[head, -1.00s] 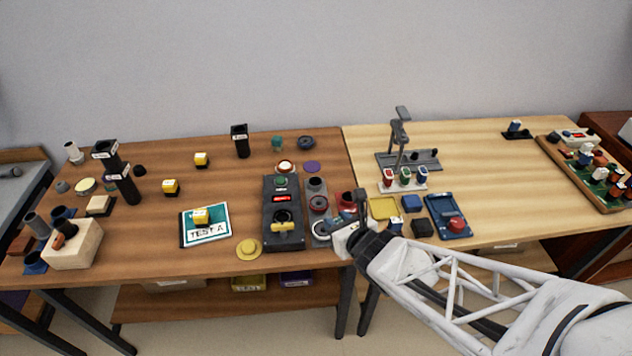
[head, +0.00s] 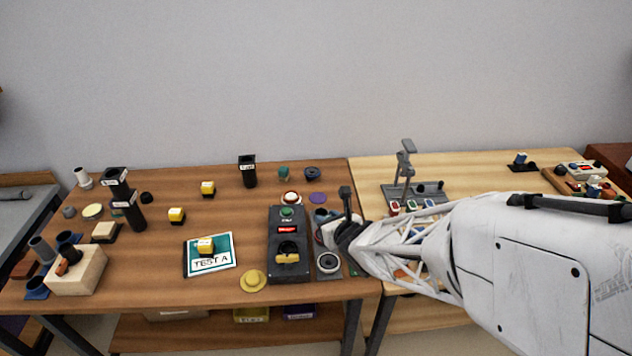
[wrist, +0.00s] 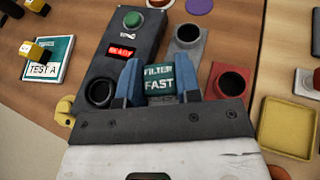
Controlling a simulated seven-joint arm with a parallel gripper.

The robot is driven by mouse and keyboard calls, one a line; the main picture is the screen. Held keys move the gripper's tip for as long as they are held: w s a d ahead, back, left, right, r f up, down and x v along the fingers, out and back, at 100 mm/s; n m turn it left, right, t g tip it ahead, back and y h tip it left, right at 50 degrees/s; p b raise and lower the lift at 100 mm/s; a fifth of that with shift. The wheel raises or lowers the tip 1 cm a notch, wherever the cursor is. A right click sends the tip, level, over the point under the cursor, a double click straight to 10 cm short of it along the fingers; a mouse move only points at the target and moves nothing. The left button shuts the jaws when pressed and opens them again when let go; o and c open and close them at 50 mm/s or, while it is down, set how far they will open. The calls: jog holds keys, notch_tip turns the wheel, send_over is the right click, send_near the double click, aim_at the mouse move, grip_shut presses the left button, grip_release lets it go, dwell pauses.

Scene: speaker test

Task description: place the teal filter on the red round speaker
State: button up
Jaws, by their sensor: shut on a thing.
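My gripper (wrist: 160,85) is shut on the teal filter (wrist: 158,76), a teal piece lettered "FILTER FAST" between blue fingers. In the head view my gripper (head: 328,232) is above the grey strip (head: 328,276) right of the black panel; the filter cannot be made out there. In the wrist view a red piece with a round dark top (wrist: 232,82), which looks like the red round speaker, stands right of the filter, apart from it. My gripper hides the middle of the grey strip, so what is directly under the filter cannot be seen.
The black panel (head: 287,215) with a green button and lit red display stands close on the left. A yellow tray (wrist: 288,128) lies to the right. A teal cup-like piece (head: 283,173) and a purple disc (head: 318,198) are behind. A yellow disc (head: 253,281) is at front left.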

aim_at(329, 216)
jog(key=shift+w+a+f, duration=0.1)
jog(key=shift+w, duration=0.65)
jog(key=shift+w+a+f, duration=0.1)
jog(key=shift+w, duration=0.65)
jog(key=shift+f, duration=1.7)
jog(key=shift+f, duration=0.15)
jog(key=o, duration=0.9)
jog(key=shift+r, duration=0.2)
jog(key=shift+s+d+r, duration=0.2)
jog(key=shift+s, duration=0.2)
jog(key=shift+v, duration=5.5)
